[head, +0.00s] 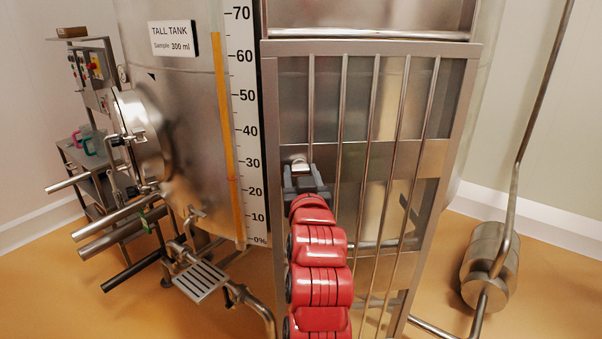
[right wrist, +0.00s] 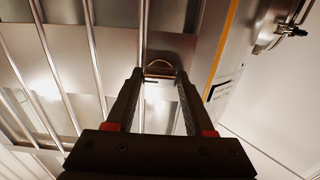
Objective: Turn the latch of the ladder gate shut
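The ladder gate (head: 361,147) is a tall grey metal frame with upright bars, standing in front of the tank. Its latch (head: 299,164) is a small pale metal piece near the gate's left side; my gripper partly covers it. My right gripper (head: 304,178), at the end of a red arm, reaches up to the latch. My left gripper is not in view.
The tall tank (head: 185,110) with its level scale (head: 248,120) stands left of the gate. A control stand (head: 92,75) and pipes are further left. A metal cylinder on a bent rod (head: 488,262) is at the right. Orange floor shows between.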

